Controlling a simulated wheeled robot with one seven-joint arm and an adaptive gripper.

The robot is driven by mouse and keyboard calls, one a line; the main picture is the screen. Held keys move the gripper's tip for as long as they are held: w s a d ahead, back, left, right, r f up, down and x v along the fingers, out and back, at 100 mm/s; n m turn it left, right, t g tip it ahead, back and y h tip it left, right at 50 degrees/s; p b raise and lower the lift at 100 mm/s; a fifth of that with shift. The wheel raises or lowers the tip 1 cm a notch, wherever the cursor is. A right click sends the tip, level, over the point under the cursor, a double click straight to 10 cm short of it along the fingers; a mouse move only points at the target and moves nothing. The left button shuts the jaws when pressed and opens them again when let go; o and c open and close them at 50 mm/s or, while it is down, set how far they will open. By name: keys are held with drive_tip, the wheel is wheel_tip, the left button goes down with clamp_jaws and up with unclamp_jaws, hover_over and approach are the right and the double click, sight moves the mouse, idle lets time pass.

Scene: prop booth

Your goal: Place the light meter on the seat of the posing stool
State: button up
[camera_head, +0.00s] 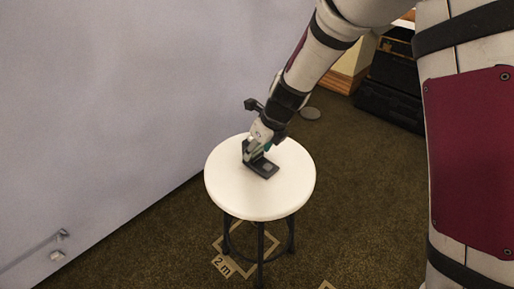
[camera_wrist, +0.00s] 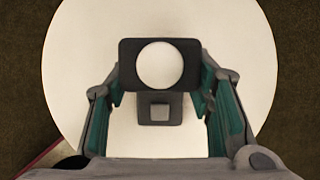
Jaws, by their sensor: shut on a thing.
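The light meter (camera_head: 264,168) is a small dark piece with a flat part and an upright part, at the middle of the stool seat in the head view. In the wrist view the light meter (camera_wrist: 128,66) shows a dark frame around a pale disc, with a grey square below. My gripper (camera_head: 256,153) points down over the seat and is shut on the light meter, its green-padded fingers (camera_wrist: 160,82) on either side. The posing stool (camera_head: 228,190) has a round white seat and dark legs. I cannot tell whether the meter touches the seat.
A pale wall (camera_head: 100,90) rises left of the stool. Black cases (camera_head: 392,85) stand at the back right. The seat around the meter is clear.

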drive_tip(key=o, duration=1.5)
drive_tip(key=shift+p+v, duration=2.4)
drive_tip(key=shift+v, duration=3.7)
